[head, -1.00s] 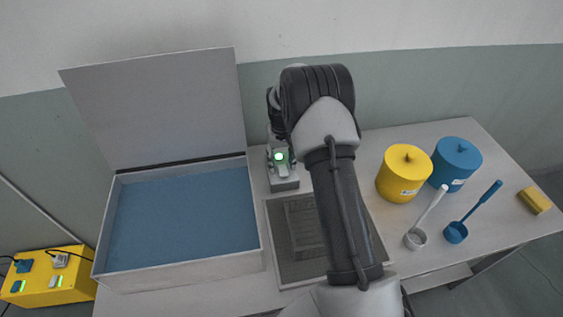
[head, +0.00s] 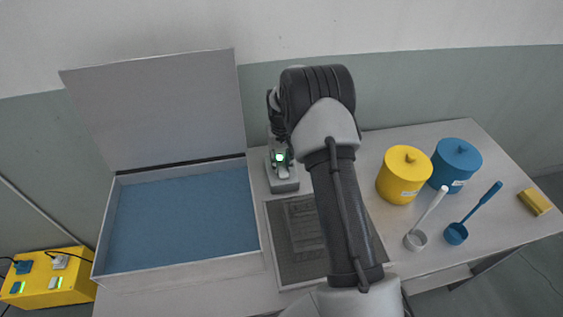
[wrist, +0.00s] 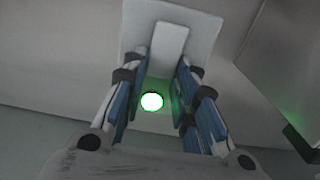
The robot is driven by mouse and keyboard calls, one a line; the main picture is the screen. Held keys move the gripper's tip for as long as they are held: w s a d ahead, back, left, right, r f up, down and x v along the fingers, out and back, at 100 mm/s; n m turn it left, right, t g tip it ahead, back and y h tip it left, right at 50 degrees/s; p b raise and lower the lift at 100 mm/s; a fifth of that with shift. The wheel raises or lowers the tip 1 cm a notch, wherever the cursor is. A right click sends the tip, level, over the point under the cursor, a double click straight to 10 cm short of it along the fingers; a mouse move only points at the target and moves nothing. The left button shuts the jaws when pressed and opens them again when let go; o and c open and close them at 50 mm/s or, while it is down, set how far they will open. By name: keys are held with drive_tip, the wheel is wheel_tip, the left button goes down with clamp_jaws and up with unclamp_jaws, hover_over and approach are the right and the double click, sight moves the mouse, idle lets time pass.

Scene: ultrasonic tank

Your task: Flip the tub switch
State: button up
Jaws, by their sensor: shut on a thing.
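The tub switch (head: 285,186) is a small grey block standing on the table beside the tub. Its pale lever and a lit green lamp (head: 280,157) show just below my gripper (head: 279,150). In the wrist view, the lever (wrist: 169,45) stands out from the switch plate (wrist: 203,32), and the green lamp (wrist: 152,102) glows between the fingers. My gripper (wrist: 161,66) has its blue-padded fingers on both sides of the lever, shut on it. The exact contact is hard to see. The tub (head: 186,266) is a white box with blue inside and its lid (head: 160,105) raised.
To the right are a yellow pot (head: 398,184), a blue pot (head: 455,171), a white ladle (head: 415,240), a blue ladle (head: 456,234) and a yellow block (head: 535,201). A yellow box (head: 50,290) sits lower left.

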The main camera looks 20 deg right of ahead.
sight(284, 175)
drive_tip(key=t+b, duration=0.2)
drive_tip(key=shift+s+a+r+t+h, duration=0.1)
drive_tip(key=shift+s+r+t+h, duration=0.05)
drive_tip(key=shift+s+t+h, duration=0.2)
drive_tip(key=shift+r+t, duration=0.15)
drive_tip(key=shift+t, duration=0.2)
drive_tip(key=o, duration=1)
drive_tip(key=shift+o, duration=0.2)
drive_tip(key=shift+s, duration=0.1)
drive_tip(key=v, duration=1.2)
